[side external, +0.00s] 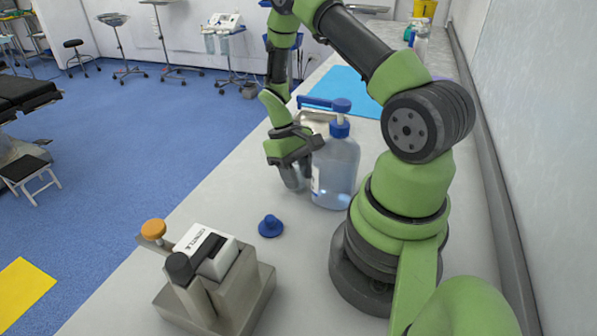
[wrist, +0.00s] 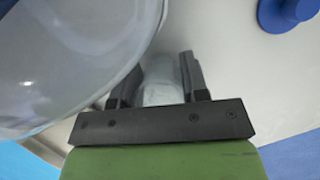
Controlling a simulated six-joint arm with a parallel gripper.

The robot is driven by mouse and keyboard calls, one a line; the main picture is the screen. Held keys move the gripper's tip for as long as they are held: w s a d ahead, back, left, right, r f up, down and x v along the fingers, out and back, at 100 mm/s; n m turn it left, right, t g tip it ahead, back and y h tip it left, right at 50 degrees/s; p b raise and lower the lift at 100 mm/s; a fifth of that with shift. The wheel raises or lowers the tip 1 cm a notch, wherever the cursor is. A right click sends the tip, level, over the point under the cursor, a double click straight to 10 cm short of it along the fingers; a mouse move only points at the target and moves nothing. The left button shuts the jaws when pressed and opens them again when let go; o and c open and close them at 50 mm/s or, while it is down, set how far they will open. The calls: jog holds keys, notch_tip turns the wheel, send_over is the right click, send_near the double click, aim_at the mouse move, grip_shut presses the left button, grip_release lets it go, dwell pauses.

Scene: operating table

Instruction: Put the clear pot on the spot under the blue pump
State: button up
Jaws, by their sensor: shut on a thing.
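The large clear bottle (side external: 335,172) stands upright on the counter, with the blue pump (side external: 341,106) on top and its spout pointing left. My gripper (side external: 293,165) is beside the bottle's left side, below the spout. It is shut on the small clear pot (side external: 293,180), which is partly hidden by the fingers. In the wrist view, the pot (wrist: 161,82) sits between the fingers of my gripper (wrist: 158,75), and the bottle (wrist: 65,65) fills the left side, very close to the left finger. I cannot tell whether the pot touches the counter.
A blue knobbed lid (side external: 271,226) lies on the counter in front of the pot. A metal block device (side external: 222,290) with orange and black knobs stands at the near left. A blue mat (side external: 347,88) lies behind the bottle. The counter between lid and bottle is clear.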

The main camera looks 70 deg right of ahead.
jog(key=o, duration=0.9)
jog(key=shift+o, duration=0.2)
